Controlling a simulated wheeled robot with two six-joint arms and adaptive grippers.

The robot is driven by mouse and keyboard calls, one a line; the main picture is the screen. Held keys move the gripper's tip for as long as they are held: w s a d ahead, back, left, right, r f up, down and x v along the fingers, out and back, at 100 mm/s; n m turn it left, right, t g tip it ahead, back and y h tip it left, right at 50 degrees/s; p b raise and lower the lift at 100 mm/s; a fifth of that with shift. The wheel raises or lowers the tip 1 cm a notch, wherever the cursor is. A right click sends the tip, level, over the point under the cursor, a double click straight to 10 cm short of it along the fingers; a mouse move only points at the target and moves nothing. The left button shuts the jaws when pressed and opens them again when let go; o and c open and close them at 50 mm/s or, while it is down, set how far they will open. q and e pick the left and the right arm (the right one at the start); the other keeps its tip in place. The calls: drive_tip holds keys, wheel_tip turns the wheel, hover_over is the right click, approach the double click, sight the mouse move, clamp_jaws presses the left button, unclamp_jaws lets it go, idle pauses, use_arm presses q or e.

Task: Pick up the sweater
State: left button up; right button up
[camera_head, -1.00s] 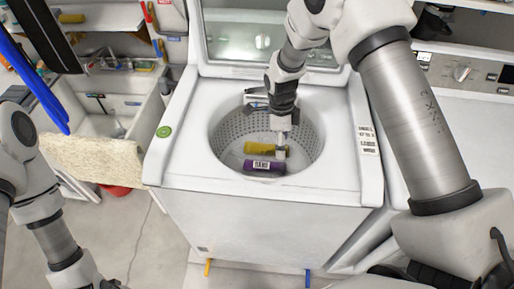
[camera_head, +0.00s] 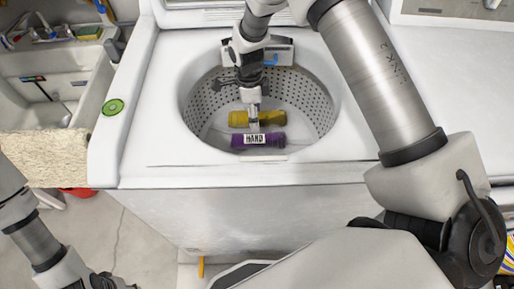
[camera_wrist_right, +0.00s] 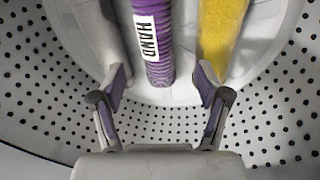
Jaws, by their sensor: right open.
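A purple ribbed roll (camera_head: 270,140) with a white HAND label and a yellow roll (camera_head: 240,118) lie side by side inside the open washer tub (camera_head: 317,97). I cannot tell which of them is the sweater. My right gripper (camera_head: 253,122) reaches down into the tub, over the rolls. In the right wrist view my right gripper (camera_wrist_right: 158,88) is open, with the purple roll (camera_wrist_right: 157,45) ahead between its fingers and the yellow roll (camera_wrist_right: 218,35) ahead of the right finger. Contact is not visible. Part of my left gripper (camera_head: 108,281) shows at the bottom left, cut off.
The white washing machine (camera_head: 130,158) stands in the middle, its top open; the perforated tub wall surrounds my right gripper. Open floor (camera_head: 140,225) lies in front.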

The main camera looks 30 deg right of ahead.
sight(258, 134)
drive_tip(key=f, duration=0.3)
drive_tip(key=s+f, duration=0.1)
drive_tip(key=f, duration=0.2)
drive_tip(key=s+f, duration=0.1)
drive_tip(key=f, duration=0.2)
drive_tip(key=shift+d, duration=0.1)
drive_tip(key=c, duration=1.2)
